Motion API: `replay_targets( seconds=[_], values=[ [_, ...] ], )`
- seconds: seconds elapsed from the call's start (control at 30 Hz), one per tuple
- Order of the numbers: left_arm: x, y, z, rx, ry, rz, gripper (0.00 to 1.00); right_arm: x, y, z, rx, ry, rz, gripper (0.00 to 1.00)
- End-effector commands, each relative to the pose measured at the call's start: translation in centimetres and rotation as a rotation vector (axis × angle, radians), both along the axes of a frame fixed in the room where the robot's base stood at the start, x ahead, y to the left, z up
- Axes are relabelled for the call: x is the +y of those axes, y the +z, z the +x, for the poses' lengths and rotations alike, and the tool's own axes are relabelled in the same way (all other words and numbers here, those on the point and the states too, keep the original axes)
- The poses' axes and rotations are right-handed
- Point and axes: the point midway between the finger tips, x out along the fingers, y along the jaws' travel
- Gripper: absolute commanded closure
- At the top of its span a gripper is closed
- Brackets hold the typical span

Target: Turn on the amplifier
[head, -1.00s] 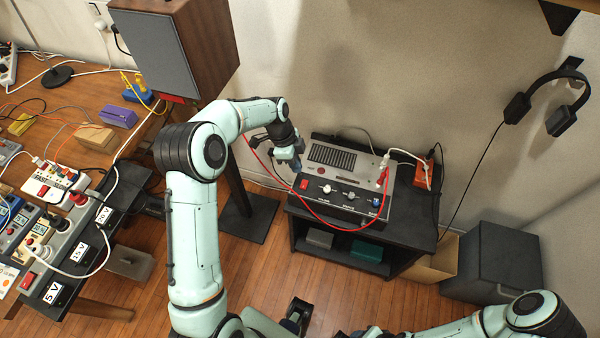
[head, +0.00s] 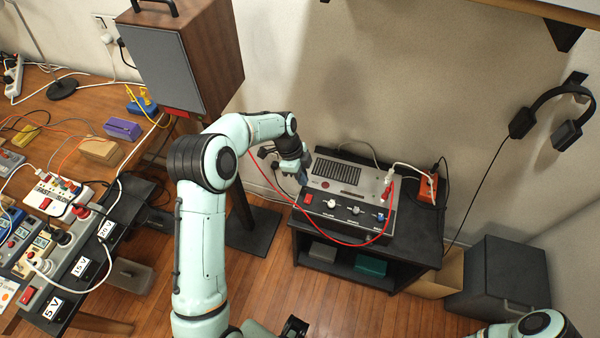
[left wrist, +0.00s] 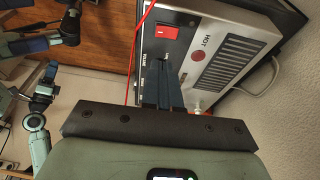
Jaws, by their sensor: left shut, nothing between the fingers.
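The amplifier (head: 325,184), a grey and black box with a dark grille, stands on a black stand. Its red switch (head: 308,198) is at the left end of the front panel, beside several knobs. In the left wrist view the red switch (left wrist: 166,32) shows just beyond the fingertips, on the silver and black amplifier (left wrist: 217,65). My left gripper (head: 302,179) is shut and empty at the amplifier's left end, close to the switch; I cannot tell whether it touches. A dark gripper (head: 294,327), seemingly my right one, is partly cut off at the bottom edge.
A red cable (head: 345,243) loops in front of the amplifier. A wooden speaker (head: 215,50) stands behind my left arm. A power strip (head: 427,190) lies right of the amplifier. Headphones (head: 566,134) hang on the wall. A bench with several devices is at left.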

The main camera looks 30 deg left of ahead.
Motion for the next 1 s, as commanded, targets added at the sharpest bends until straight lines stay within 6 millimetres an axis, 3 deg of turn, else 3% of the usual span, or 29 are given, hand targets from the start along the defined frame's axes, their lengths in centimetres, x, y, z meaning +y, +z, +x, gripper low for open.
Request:
replay_targets(
  seconds=[0.2,0.4,0.6,1.0],
  values=[
    [-1.5,-4.7,0.1,0.004,-0.002,-0.002,1.00,0.0,0.1,0.1,0.000,0.000,0.000,0.51],
    [-1.7,-7.7,-0.2,0.003,0.000,-0.001,1.00,0.0,0.4,0.2,-0.002,0.000,0.000,0.51],
    [-1.7,-9.0,-0.3,0.001,0.001,0.000,1.00,0.0,0.4,0.2,-0.002,0.000,0.000,0.51],
    [-1.7,-9.3,-0.4,0.000,0.001,0.000,1.00,0.0,0.2,0.1,-0.001,0.000,0.000,0.51]
  ],
)
